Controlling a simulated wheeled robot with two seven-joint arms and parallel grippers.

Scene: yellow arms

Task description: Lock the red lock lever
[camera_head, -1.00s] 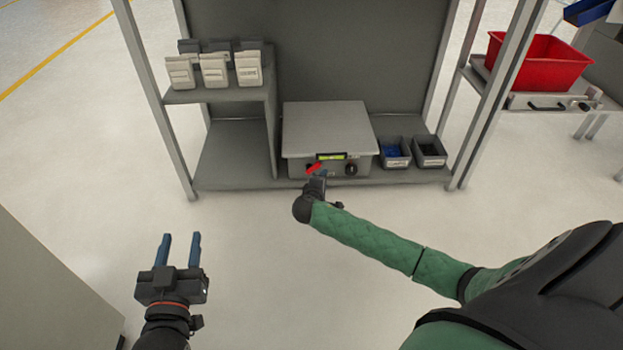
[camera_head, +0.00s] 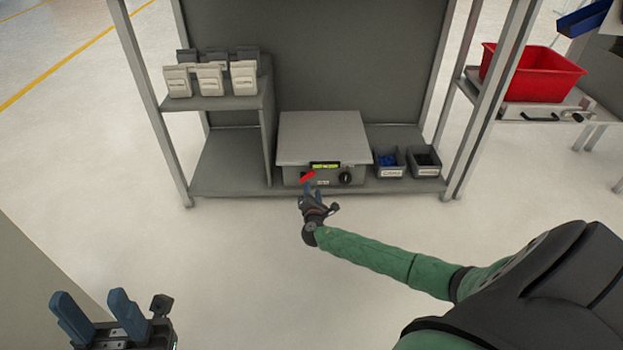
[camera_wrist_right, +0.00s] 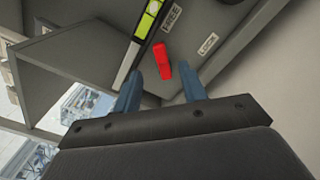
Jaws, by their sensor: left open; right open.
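The red lock lever (camera_head: 308,176) is on the front of a grey box (camera_head: 322,140), left of its lit display. Contact with the lever is not visible. My left gripper (camera_head: 95,302) is open and empty at the lower left, far from the box.
A black knob (camera_head: 346,178) sits right of the lever. Two small bins, one with blue parts (camera_head: 388,162), stand right of the box. A side shelf (camera_head: 215,103) holds several pale containers. A red crate (camera_head: 530,75) stands at the right. The floor in front is clear.

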